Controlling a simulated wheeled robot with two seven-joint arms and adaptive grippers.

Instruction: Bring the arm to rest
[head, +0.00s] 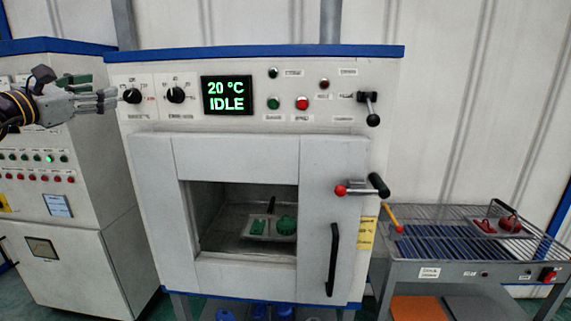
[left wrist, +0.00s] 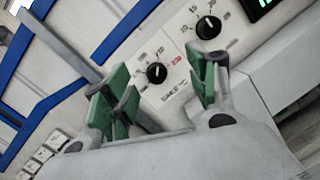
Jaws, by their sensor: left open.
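My left gripper (head: 108,100) comes in from the left in the head view, in front of the upper left of the white oven's control panel (head: 240,120). Its fingers point right, close to the left black knob (head: 132,96); I cannot tell whether they touch it. In the left wrist view the gripper (left wrist: 165,88) has its green-padded fingers spread apart with nothing between them. The left knob (left wrist: 157,73) shows beyond the gap, and the second knob (left wrist: 208,27) is above the right finger. My right gripper is not in view.
The oven display (head: 227,95) reads 20 °C IDLE. Green parts (head: 283,226) lie on a tray inside the oven. A lever with a red ball (head: 342,190) sticks out at the right. A rack table (head: 450,228) holds red parts (head: 509,224). A cabinet (head: 60,250) stands left.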

